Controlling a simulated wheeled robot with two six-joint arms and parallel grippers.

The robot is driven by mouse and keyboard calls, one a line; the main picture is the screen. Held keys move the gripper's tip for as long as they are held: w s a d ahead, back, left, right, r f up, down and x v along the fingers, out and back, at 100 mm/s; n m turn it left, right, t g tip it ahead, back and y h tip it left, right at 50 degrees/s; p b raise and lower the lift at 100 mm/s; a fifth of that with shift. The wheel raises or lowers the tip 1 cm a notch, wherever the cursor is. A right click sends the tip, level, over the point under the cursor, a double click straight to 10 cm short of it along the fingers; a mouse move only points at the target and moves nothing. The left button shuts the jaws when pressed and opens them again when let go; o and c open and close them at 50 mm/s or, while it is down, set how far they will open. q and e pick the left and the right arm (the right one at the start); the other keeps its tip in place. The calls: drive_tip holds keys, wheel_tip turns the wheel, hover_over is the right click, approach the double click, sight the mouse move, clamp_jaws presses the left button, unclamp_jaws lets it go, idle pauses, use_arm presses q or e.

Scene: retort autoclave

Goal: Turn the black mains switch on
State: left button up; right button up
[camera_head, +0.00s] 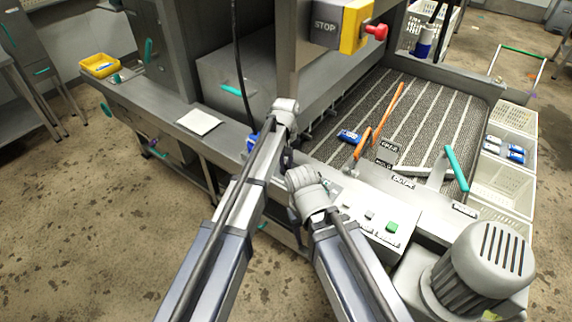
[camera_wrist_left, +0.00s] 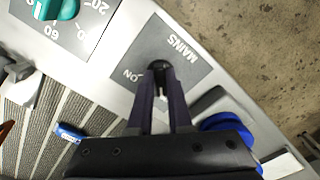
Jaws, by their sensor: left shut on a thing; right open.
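The black mains switch (camera_wrist_left: 157,65) sits on a grey plate (camera_wrist_left: 186,75) marked MAINS and ON in the left wrist view. My left gripper (camera_wrist_left: 160,85) is shut on the switch, with its two dark fingers on either side of it. The fingers hide part of the switch, so its exact setting is hard to tell. In the head view my left gripper (camera_head: 287,157) is at the panel edge, and the switch is hidden behind my arm. My right gripper (camera_head: 293,214) is lower, by the front panel, open and mostly hidden by its own wrist.
A teal dial (camera_wrist_left: 62,8) is near the switch. The front panel has a green button (camera_head: 392,226). A striped conveyor mat (camera_head: 425,115) holds an orange-handled tool (camera_head: 387,112) and a blue packet (camera_head: 349,136). A yellow stop box (camera_head: 355,25) hangs above. A motor (camera_head: 485,265) stands at lower right.

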use_arm(q)
clamp_jaws()
drive_tip(key=m, duration=0.4)
drive_tip(key=shift+a, duration=0.1)
drive_tip(key=m, duration=0.5)
drive_tip(key=shift+a, duration=0.15)
drive_tip(key=m, duration=0.4)
drive_tip(key=shift+w+a+m, duration=0.1)
drive_tip(key=shift+w+m, duration=0.05)
drive_tip(key=shift+m, duration=0.25)
drive_tip(key=shift+w+m, duration=0.1)
drive_tip(key=shift+m, duration=2)
